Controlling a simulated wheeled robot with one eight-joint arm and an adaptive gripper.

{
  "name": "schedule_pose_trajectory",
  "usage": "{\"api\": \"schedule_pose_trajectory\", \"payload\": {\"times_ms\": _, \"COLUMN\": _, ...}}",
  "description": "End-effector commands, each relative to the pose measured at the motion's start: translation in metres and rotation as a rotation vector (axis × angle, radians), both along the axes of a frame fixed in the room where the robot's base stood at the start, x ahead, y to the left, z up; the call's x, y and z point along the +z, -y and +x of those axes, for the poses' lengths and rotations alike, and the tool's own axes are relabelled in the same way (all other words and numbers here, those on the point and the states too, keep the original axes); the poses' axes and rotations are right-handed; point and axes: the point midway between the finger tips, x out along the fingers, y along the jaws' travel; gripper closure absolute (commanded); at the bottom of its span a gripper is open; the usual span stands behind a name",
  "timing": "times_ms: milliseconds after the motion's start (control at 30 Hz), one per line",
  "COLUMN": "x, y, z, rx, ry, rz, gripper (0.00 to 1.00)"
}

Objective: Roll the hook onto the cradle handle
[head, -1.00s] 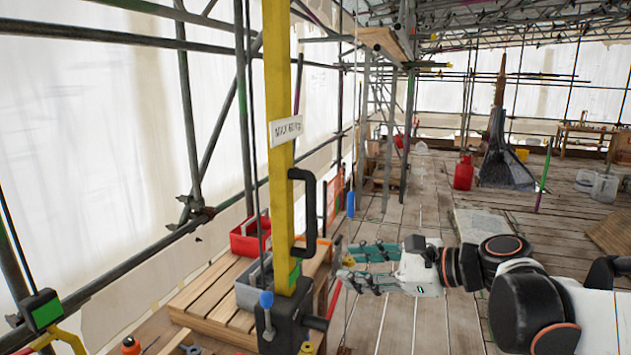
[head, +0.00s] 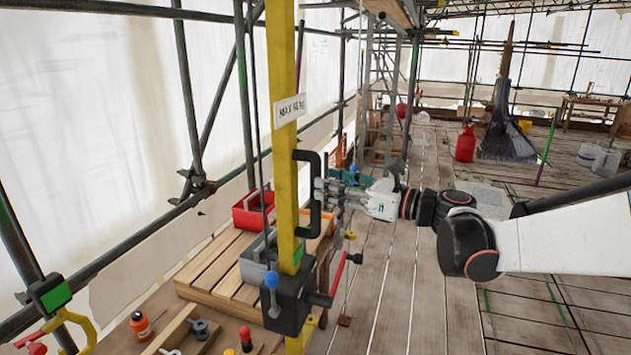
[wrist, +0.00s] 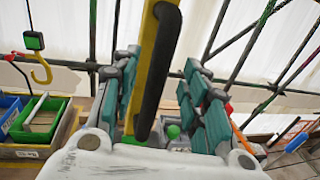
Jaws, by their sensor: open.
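A yellow post (head: 284,150) stands upright in the head view, with a C-shaped black handle (head: 315,222) on its right side. My gripper (head: 327,193) is at the handle's upright grip, coming from the right. In the wrist view the handle (wrist: 160,75) lies between the two open green-padded fingers (wrist: 157,105); I cannot tell whether they touch it. A yellow hook (head: 68,322) hangs under a black and green block (head: 50,294) at lower left, apart from my gripper. The hook also shows in the wrist view (wrist: 42,72). I cannot tell which part is the cradle.
A black clamp block (head: 290,305) with a blue-knobbed lever is at the post's foot. Red (head: 252,212) and grey (head: 256,264) bins sit on a wooden pallet behind. Tools lie on a board in front. Scaffold tubes line the left; the plank floor at right is largely clear.

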Motion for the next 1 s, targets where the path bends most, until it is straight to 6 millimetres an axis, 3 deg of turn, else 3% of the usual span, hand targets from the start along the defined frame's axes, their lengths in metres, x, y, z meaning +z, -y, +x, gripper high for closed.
{"api": "schedule_pose_trajectory", "payload": {"times_ms": 233, "x": 0.000, "y": -0.032, "z": 0.019, "rx": 0.002, "ry": 0.001, "rz": -0.001, "gripper": 0.59}}
{"api": "schedule_pose_trajectory", "payload": {"times_ms": 667, "x": 0.000, "y": -0.040, "z": 0.025, "rx": -0.001, "ry": 0.001, "rz": -0.001, "gripper": 0.59}}
{"api": "schedule_pose_trajectory", "payload": {"times_ms": 700, "x": 0.000, "y": -0.040, "z": 0.025, "rx": -0.001, "ry": 0.001, "rz": -0.001, "gripper": 0.61}}
{"api": "schedule_pose_trajectory", "payload": {"times_ms": 867, "x": 0.000, "y": -0.040, "z": 0.025, "rx": -0.001, "ry": 0.001, "rz": -0.001, "gripper": 0.97}}
{"api": "schedule_pose_trajectory", "payload": {"times_ms": 1000, "x": 0.000, "y": -0.040, "z": 0.025, "rx": -0.001, "ry": 0.001, "rz": -0.001, "gripper": 1.00}}
